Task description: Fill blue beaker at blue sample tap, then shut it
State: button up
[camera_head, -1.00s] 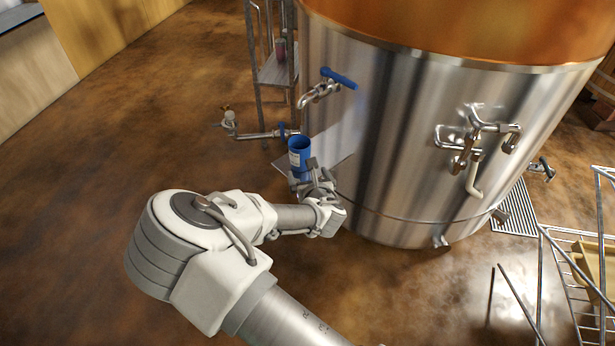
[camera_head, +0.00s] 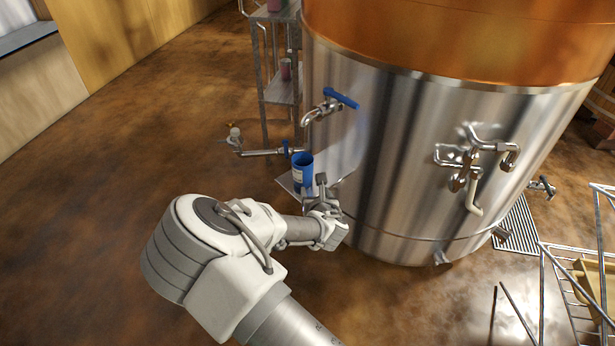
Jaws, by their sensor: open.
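The blue beaker (camera_head: 302,178), with a pale label, stands upright below the blue sample tap, close to the steel tank's left side. My gripper (camera_head: 315,191) is open at the beaker's lower right side. One finger shows just right of the beaker. Whether the fingers touch it is unclear. The beaker's foot is partly hidden by my gripper, and its contents cannot be made out.
The large steel tank (camera_head: 400,170) fills the right. A low pipe with a blue-handled valve (camera_head: 285,149) runs left behind the beaker. A metal shelf rack (camera_head: 281,92) stands behind. Railings (camera_head: 575,285) are at lower right. The brown floor at left is clear.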

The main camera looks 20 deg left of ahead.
jog(key=w+d+m+g+h+p, duration=0.1)
jog(key=w+d+m+h+p, duration=0.3)
jog(key=m, duration=0.5)
notch_tip(320, 180, up, 26)
jog(key=m+g+y+p, duration=0.2)
jog(key=m+g+p, duration=0.8)
jog(key=m, duration=0.9)
send_over(349, 99)
jog(key=s+d+p, duration=0.1)
jog(key=d+p, duration=0.1)
jog(key=d, duration=0.1)
jog(key=shift+s+a+r+t, duration=0.15)
jog(key=shift+a+t, duration=0.1)
jog(key=shift+t, duration=0.85)
jog(key=shift+a, duration=0.1)
jog(key=b+x, duration=0.2)
jog(key=x, duration=0.5)
grip_shut()
